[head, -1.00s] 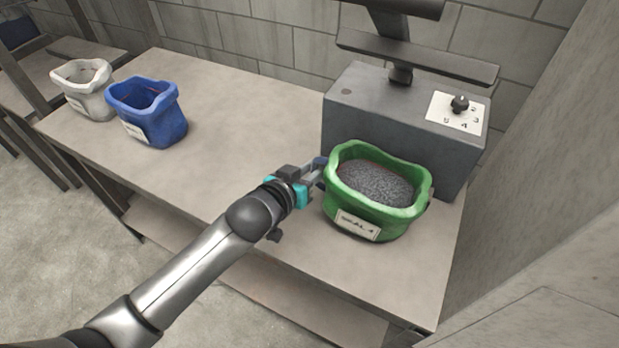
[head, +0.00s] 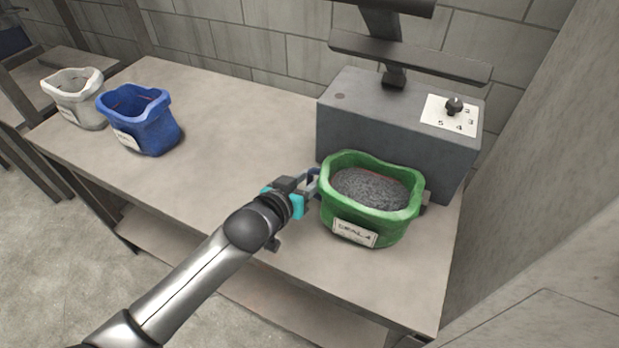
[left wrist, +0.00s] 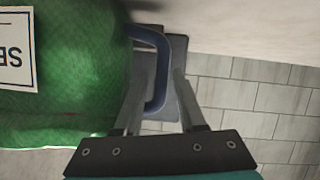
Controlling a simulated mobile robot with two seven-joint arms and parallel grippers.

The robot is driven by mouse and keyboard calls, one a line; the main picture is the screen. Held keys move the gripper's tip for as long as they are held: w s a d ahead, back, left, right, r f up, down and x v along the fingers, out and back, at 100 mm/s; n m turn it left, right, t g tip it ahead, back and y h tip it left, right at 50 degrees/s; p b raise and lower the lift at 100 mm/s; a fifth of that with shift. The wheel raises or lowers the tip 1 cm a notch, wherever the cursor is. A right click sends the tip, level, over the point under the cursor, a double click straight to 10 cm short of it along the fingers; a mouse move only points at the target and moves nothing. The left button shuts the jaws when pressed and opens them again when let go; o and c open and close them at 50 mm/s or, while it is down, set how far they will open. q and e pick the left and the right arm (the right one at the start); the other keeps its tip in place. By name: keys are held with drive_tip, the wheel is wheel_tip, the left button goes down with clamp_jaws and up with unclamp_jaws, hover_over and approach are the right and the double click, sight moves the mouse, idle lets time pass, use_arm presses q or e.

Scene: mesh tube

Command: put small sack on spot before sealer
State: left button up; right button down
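A green sack (head: 372,222) with a "SEAL 4" label and dark grainy fill stands upright on the table, in front of the grey sealer (head: 375,118). Its side also fills the left of the left wrist view (left wrist: 70,80). My left gripper (head: 312,183) is at the sack's left side. In the left wrist view its fingers (left wrist: 159,85) are apart, with the sack's blue loop handle (left wrist: 150,38) reaching between them. No gap between handle and right finger is clear. No marked spot shows; the sack may cover it. My right gripper is out of view.
A blue sack (head: 145,130) and a white sack (head: 75,105) stand at the table's far left. The table (head: 225,130) between them and the green sack is clear. The sealer has a numbered dial (head: 453,105) and an overhead bar (head: 410,58). A wall stands close at right.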

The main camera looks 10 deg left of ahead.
use_arm(q)
drive_tip(key=shift+o, duration=1.4)
drive_tip(key=shift+s+a+f, duration=0.1)
drive_tip(key=shift+f, duration=0.2)
drive_tip(key=shift+s+a+r, duration=0.15)
drive_tip(key=shift+s+r, duration=0.15)
drive_tip(key=shift+s, duration=0.15)
drive_tip(key=p+v, duration=0.3)
drive_tip(key=v, duration=1.1)
drive_tip(key=shift+r, duration=0.2)
